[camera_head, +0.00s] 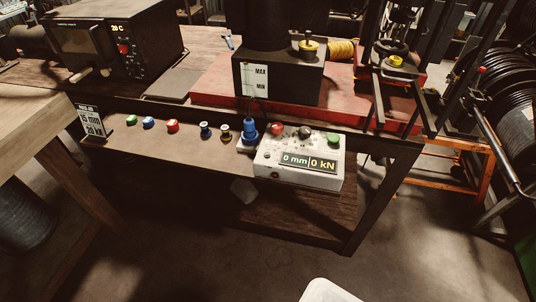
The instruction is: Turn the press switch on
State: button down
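A white control box (300,160) sits at the front edge of the workbench, right of centre. Its lit display (308,163) reads 0 mm and 0 kN. On its top are a red button (278,129), a dark knob or button (305,132) and a green button (333,139). A blue plug-like part (249,130) stands just left of the box. I cannot tell which of these controls is the press switch, or its position.
A row of colored knobs (172,126) runs along the bench front, left of the box. A dark tank marked MAX and MIN (278,78) stands on a red base (210,88) behind it. A wooden table (40,115) is at left. Floor in front is open.

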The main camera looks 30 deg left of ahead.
aim_at(277, 128)
jog(key=u, duration=1.2)
